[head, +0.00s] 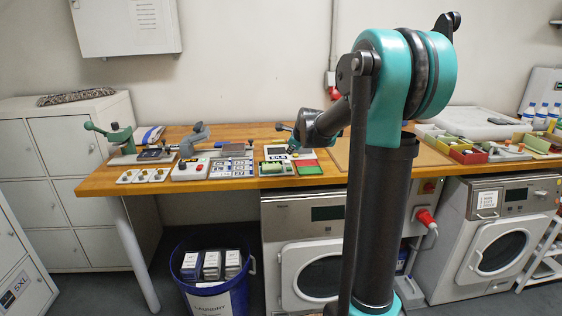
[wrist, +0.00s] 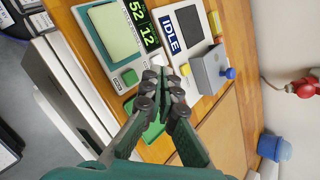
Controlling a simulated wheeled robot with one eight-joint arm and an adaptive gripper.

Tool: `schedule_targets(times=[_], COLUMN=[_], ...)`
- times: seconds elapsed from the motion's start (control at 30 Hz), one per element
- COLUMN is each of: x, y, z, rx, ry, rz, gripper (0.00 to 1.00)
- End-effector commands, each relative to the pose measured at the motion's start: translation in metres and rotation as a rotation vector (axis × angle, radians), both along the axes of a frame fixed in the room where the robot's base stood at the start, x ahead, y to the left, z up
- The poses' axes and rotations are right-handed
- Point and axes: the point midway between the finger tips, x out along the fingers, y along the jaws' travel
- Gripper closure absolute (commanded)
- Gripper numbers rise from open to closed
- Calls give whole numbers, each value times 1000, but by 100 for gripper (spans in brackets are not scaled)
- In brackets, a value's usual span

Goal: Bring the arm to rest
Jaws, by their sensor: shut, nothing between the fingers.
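My gripper (wrist: 168,78) shows in the wrist view with its fingers together and nothing between them. It hangs above the wooden bench (wrist: 222,130), over the area of a panel reading "IDLE" (wrist: 172,26). In the head view my arm rises in front of the bench, bends at a teal joint and reaches down to the left toward the bench top. There the gripper tip is small and partly lost against the devices at the bench middle.
Presses and switch boxes (head: 190,170) crowd the bench's left half. A green display device (head: 277,168) stands near the arm's end. Coloured bins (head: 468,154) fill the right. A blue laundry bin (head: 212,300) and washing machines (head: 493,240) stand below.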

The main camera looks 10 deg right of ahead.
Motion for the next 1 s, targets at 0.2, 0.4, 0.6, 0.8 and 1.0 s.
schedule_targets(times=[0.2, 0.4, 0.6, 0.8, 1.0], x=[-68, -161, -256, -343, -394], y=[-6, -14, -23, -32, -38], z=[-25, -65, -108, -151, -177], rx=[-256, -591, -884, -1112, -1226], ry=[20, 52, 78, 88, 81], rz=[252, 637, 1051, 1459, 1715], gripper=[100, 100, 100, 100, 100])
